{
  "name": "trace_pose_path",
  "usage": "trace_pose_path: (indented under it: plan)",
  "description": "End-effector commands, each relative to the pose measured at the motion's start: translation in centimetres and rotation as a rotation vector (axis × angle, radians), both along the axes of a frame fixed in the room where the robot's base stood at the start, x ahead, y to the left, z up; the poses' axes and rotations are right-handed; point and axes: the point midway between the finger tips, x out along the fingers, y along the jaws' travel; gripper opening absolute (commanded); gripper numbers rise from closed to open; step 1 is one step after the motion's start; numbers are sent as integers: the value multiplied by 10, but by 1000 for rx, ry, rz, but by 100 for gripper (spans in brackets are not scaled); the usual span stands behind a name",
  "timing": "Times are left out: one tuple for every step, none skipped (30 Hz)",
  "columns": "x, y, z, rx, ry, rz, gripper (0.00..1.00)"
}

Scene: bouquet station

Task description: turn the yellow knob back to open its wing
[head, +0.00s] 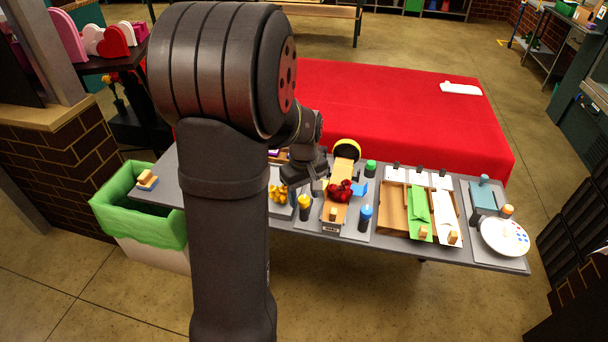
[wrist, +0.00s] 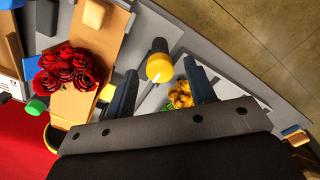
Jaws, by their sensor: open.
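The yellow knob (head: 304,201) has a dark base and stands at the left of the bouquet holder, near the table's front edge. In the wrist view the yellow knob (wrist: 160,67) shows a pale mark on its top. My gripper (wrist: 163,76) is open and empty. Its two dark fingers lie left and right of the knob in that view; I see no contact. The red roses (head: 340,189) lie on the tan holder board (wrist: 75,103). A small yellow piece (wrist: 107,93) shows beside the roses; I cannot tell whether it is the wing.
A blue knob (head: 366,213) and a blue piece (head: 359,188) are right of the roses. Yellow flowers (wrist: 180,95) lie in a tray beside the yellow knob. Wooden trays with paper (head: 419,213) and a white palette (head: 504,237) are farther right. A green-lined bin (head: 125,195) stands left.

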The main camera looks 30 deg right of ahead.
Motion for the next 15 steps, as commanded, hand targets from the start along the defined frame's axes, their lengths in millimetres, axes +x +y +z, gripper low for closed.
trace_pose_path:
  plan:
    - [1, -1, 7, -3, -3, 0, 50]
    - [1, -1, 12, -4, -4, 0, 50]
    - [1, -1, 19, -4, -5, 0, 50]
    - [1, -1, 25, -5, -5, 0, 50]
    - [1, -1, 32, -5, -5, 0, 50]
    - [1, -1, 41, -6, -6, 0, 50]
    - [1, -1, 49, -5, -6, 0, 50]
    - [1, -1, 57, -6, -6, 0, 50]
    - [1, -1, 67, -6, -6, 0, 50]
    - [1, -1, 74, -5, -5, 0, 50]
    - [1, -1, 82, -6, -6, 0, 50]
    - [1, -1, 92, -6, -6, 0, 50]
    - [1, -1, 99, -5, -5, 0, 50]
    - [1, -1, 106, -6, -6, 0, 50]
    - [1, -1, 116, -5, -6, 0, 50]
